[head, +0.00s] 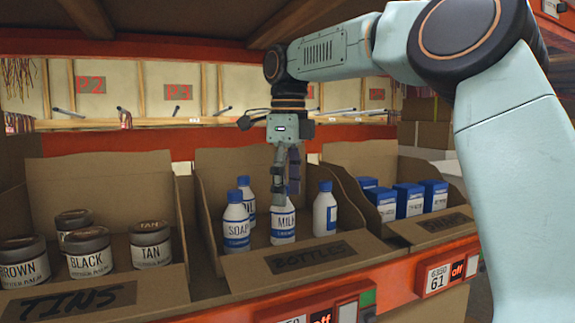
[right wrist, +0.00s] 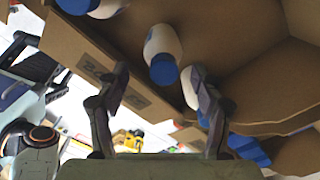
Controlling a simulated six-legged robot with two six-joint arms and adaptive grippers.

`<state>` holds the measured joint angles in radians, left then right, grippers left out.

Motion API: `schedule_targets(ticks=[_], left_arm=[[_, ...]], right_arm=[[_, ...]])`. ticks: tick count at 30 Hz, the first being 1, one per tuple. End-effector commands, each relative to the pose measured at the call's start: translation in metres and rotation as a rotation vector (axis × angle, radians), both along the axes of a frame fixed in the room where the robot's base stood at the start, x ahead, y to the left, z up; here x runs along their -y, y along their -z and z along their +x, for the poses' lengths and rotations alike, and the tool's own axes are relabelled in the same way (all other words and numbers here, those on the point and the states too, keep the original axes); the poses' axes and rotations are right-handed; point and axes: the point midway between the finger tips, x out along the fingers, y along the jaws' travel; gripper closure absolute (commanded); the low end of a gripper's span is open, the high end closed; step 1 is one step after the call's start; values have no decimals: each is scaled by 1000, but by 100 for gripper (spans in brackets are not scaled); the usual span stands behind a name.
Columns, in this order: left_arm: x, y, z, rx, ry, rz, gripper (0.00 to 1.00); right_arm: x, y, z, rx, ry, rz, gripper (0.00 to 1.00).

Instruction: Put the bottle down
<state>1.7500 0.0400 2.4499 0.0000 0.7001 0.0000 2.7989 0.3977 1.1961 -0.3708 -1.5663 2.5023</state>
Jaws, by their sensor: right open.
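The white milk bottle (head: 283,228) with a blue label stands upright in the cardboard box marked BOTTLES (head: 225,160). My right gripper (head: 287,190) points down right over this bottle, its fingers hiding the bottle's top. In the right wrist view a blue-capped bottle (right wrist: 162,52) lies between the two spread fingertips (right wrist: 160,78), with gaps on both sides. The gripper is open. A soap bottle (head: 237,232) and another bottle behind it (head: 247,190) stand to the left. One more bottle (head: 325,215) stands to the right. My left gripper is not in view.
The TINS box (head: 90,165) with several tins is at left. A box of blue-and-white cartons (head: 410,202) is at right. An orange shelf edge (head: 395,285) runs in front, and a wooden shelf (head: 190,20) hangs above.

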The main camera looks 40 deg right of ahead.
Motion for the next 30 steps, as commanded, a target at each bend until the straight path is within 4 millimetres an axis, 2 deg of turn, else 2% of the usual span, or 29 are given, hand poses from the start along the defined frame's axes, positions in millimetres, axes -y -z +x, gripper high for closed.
schedule_targets(ticks=[3,10,30], left_arm=[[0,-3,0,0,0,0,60],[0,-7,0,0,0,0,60],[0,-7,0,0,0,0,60]], right_arm=[[0,-23,1,2,2,-1,33],[0,-47,0,0,0,-1,33],[0,-51,0,-1,0,0,33]])
